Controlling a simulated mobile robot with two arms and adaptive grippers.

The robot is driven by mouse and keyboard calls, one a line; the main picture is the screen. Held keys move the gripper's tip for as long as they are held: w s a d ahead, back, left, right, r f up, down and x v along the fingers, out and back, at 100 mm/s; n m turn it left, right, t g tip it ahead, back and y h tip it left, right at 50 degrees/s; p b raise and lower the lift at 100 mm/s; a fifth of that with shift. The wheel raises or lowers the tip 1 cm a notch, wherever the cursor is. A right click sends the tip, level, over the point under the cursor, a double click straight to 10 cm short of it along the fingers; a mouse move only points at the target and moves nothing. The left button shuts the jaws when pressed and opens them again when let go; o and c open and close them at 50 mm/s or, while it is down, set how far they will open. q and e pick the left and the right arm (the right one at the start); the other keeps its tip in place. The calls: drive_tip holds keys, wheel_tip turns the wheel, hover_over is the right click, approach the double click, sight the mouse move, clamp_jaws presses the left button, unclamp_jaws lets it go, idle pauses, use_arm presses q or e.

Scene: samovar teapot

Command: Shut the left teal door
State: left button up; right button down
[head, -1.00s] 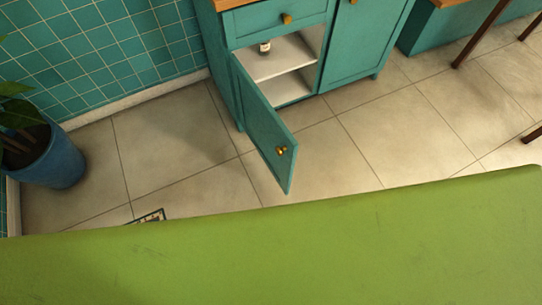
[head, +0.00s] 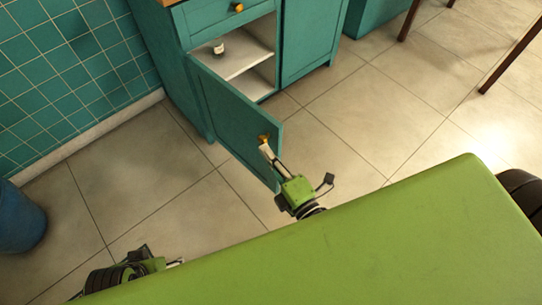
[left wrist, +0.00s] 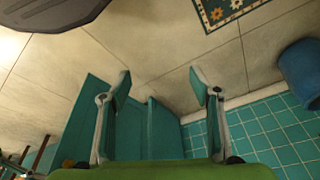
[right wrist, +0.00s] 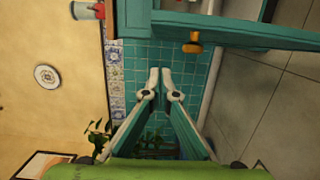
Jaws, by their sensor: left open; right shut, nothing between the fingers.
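The left teal door (head: 232,118) stands open on the teal cabinet, swung out over the floor. Its brass knob (head: 264,139) is near the free edge. My right gripper (head: 265,150) is shut and empty, with its tips just below the knob in the head view; I cannot tell whether they touch the door. In the right wrist view the knob (right wrist: 192,43) and door (right wrist: 235,25) lie above and right of the shut fingers (right wrist: 160,72), with a visible gap. My left gripper (head: 177,262) is low at the left, away from the door. Its fingers (left wrist: 160,77) are open and empty.
Inside the cabinet, a small bottle (head: 218,48) stands on a white shelf (head: 245,58). A closed teal door (head: 313,38) is to the right. A blue pot (head: 20,220) stands by the tiled wall. A patterned mat (left wrist: 222,10) lies on the floor. Tiles around the door are clear.

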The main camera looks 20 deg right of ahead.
sight(266, 138)
drive_tip(key=w, duration=0.2)
drive_tip(key=w+d, duration=0.1)
drive_tip(key=w, duration=0.4)
drive_tip(key=shift+w+d+b, duration=0.25)
drive_tip(key=shift+d+b, duration=0.05)
use_arm(q)
drive_tip(key=shift+v, duration=1.35)
use_arm(e)
drive_tip(key=shift+w+d, duration=0.15)
drive_tip(key=shift+d, duration=0.25)
use_arm(q)
drive_tip(key=shift+a, duration=0.1)
